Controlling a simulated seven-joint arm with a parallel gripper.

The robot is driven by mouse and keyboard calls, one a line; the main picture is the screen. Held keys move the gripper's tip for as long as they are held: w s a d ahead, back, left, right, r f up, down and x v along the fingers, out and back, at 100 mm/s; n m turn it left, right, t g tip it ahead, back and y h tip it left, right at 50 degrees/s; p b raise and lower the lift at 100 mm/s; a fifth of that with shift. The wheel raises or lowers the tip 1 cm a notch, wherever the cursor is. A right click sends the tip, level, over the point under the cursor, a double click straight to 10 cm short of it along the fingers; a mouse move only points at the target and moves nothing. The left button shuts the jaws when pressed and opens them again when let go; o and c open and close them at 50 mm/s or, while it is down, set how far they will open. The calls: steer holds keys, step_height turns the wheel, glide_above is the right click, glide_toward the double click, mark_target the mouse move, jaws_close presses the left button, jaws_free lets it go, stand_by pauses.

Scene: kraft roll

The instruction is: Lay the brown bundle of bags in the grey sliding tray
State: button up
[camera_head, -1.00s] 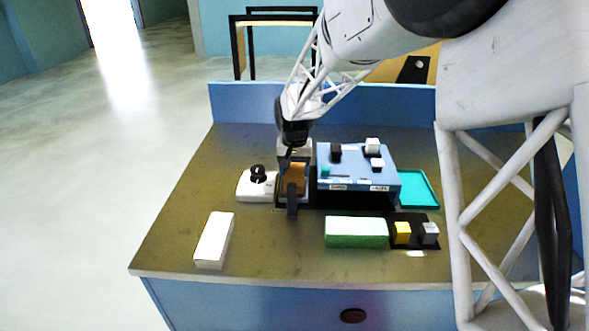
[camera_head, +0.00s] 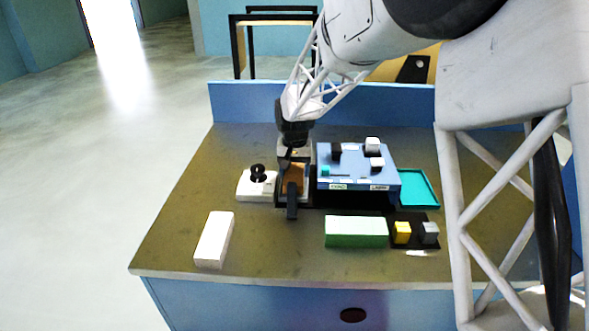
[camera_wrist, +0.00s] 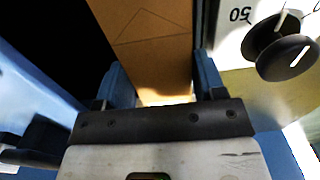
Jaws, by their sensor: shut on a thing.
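The brown bundle of bags (camera_head: 294,176) is held by my gripper (camera_head: 292,185), between the white dial unit and the blue machine. In the wrist view, my gripper (camera_wrist: 163,88) has one blue finger on each side of the brown bundle (camera_wrist: 150,45), shut on it. The bundle's far end runs out of the top of that view. The grey sliding tray (camera_head: 280,195) shows only as a narrow edge around and below the bundle. My gripper hides most of it. I cannot tell whether the bundle touches the tray floor.
The white dial unit (camera_head: 256,186) stands close on the left, the blue machine (camera_head: 350,171) close on the right. A teal tray (camera_head: 420,190), a green-and-white block (camera_head: 356,232), a yellow cube (camera_head: 402,232) and a white box (camera_head: 214,239) stand around.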

steer(key=o, duration=1)
steer(key=shift+r, duration=3.9)
